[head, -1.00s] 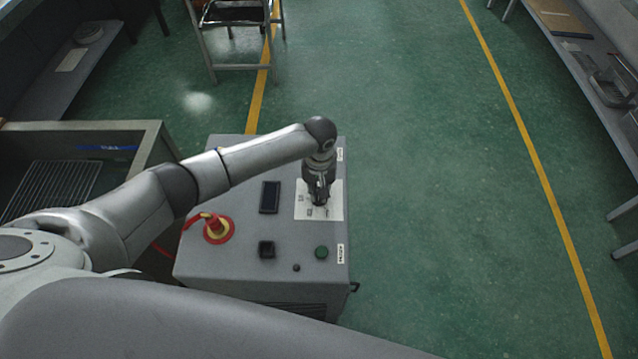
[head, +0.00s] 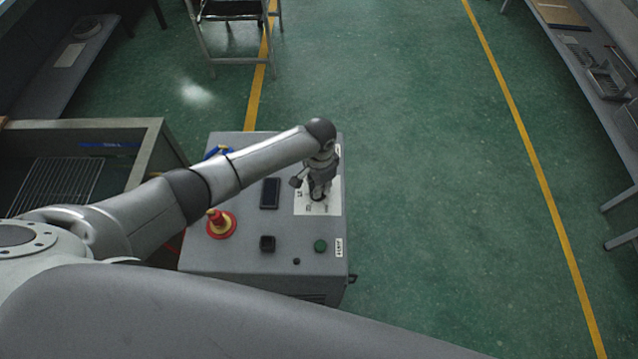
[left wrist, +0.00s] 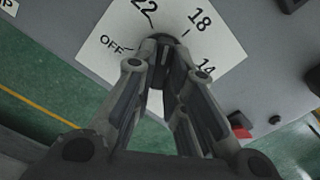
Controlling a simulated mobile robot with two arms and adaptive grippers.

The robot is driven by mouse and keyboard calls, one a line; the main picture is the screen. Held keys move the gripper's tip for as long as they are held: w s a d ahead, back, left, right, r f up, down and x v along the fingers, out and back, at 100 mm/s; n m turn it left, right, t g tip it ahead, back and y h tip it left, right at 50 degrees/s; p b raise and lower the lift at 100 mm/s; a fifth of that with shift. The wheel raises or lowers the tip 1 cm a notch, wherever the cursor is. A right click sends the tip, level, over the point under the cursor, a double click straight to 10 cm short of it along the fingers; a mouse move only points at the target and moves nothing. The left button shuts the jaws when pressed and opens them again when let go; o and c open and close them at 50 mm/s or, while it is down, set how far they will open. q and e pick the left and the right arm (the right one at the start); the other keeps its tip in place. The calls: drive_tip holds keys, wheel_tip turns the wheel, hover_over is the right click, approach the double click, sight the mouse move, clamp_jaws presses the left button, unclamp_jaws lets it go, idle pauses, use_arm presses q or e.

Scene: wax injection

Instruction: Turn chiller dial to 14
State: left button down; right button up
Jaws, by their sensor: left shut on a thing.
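The chiller (head: 215,258) is a grey box on the green floor, with a white dial plate (head: 333,206) on its top. My left gripper (head: 318,197) points down onto the plate and hides most of the dial. In the left wrist view, the gripper (left wrist: 163,62) is shut on the dark dial (left wrist: 158,41). The plate there (left wrist: 108,62) shows the marks OFF, 22, 18 and 14 around the dial. The 14 is partly covered by a finger. I cannot tell which mark the dial points to. My right gripper is not in view.
Also on the chiller top are a red and yellow emergency stop (head: 221,224), a dark display (head: 270,193), a black switch (head: 267,243) and a green button (head: 320,246). An open tank (head: 150,150) stands to the left. The floor to the right is clear.

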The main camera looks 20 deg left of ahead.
use_arm(q)
drive_tip(key=m, duration=0.4)
drive_tip(key=shift+m, duration=0.3)
drive_tip(key=m, duration=0.4)
drive_tip(key=shift+s+d+m, duration=0.1)
drive_tip(key=shift+m, duration=0.2)
drive_tip(key=m, duration=0.4)
drive_tip(key=shift+s+m, duration=0.1)
drive_tip(key=shift+m, duration=0.2)
drive_tip(key=shift+m+b, duration=0.5)
drive_tip(key=shift+m, duration=1.7)
drive_tip(key=shift+s, duration=0.1)
drive_tip(key=c, duration=1.5)
unclamp_jaws()
drive_tip(key=shift+r, duration=0.15)
